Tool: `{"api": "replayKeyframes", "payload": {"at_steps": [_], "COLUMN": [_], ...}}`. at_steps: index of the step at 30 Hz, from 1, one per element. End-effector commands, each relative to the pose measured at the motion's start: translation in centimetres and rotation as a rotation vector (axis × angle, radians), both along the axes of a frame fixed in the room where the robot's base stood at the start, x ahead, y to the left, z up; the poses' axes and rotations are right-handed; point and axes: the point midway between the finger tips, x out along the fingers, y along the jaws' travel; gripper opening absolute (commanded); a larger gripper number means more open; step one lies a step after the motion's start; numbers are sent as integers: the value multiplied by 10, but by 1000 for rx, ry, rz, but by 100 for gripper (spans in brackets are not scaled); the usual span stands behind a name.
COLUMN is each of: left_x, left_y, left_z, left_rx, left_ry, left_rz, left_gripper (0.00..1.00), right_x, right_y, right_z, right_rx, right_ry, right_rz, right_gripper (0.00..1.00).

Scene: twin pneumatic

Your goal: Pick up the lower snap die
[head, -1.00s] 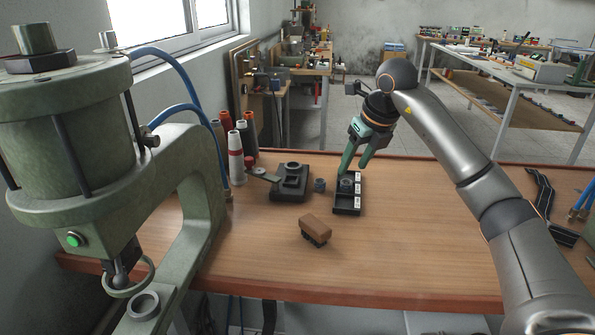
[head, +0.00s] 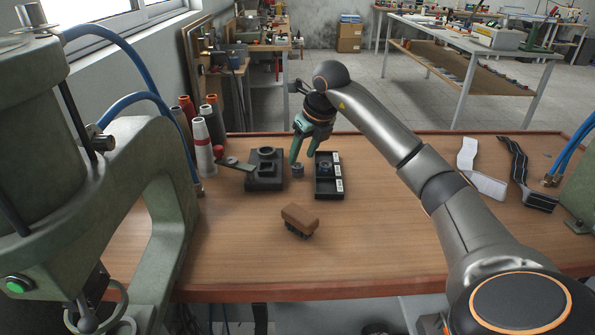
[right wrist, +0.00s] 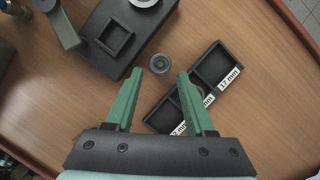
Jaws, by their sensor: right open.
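A small round grey die (head: 297,170) stands on the wooden table between the black block and the label tray. It also shows in the right wrist view (right wrist: 161,63), just beyond the fingertips and roughly centred between them. I take it for the lower snap die, but the frames carry no name. My right gripper (head: 302,159) is open and empty above it, fingers pointing down; both green fingers show in the right wrist view (right wrist: 160,73). Another dark round piece (head: 325,167) sits in the tray, mostly hidden behind a finger in the wrist view. My left gripper is not in view.
The black tray (head: 321,193) with white labels lies right of the die. The black block (head: 262,184) with a square recess is close on the left. A brown brush-like block (head: 300,218) lies nearer. Thread cones (head: 203,143) and a green press (head: 150,175) stand left.

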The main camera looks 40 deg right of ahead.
Motion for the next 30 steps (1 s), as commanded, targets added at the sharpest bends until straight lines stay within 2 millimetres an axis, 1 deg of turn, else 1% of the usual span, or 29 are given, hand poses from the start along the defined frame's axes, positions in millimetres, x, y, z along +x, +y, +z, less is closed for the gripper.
{"api": "replayKeyframes", "payload": {"at_steps": [6, 9, 12, 17, 30], "left_x": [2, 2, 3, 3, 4], "left_y": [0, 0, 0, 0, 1], "left_z": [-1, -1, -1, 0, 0], "left_rx": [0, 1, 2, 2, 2], "left_ry": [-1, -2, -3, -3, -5], "left_rz": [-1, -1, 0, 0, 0], "left_gripper": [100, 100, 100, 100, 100], "right_x": [8, 13, 16, 15, 15], "right_y": [-1, -2, -3, -3, -3], "right_z": [-30, -42, -46, -46, -45], "right_rx": [3, 3, 1, 0, 1], "right_ry": [4, 2, 0, 0, 0], "right_rz": [1, 1, 1, 1, 1], "right_gripper": [54, 54, 54, 54, 5]}}
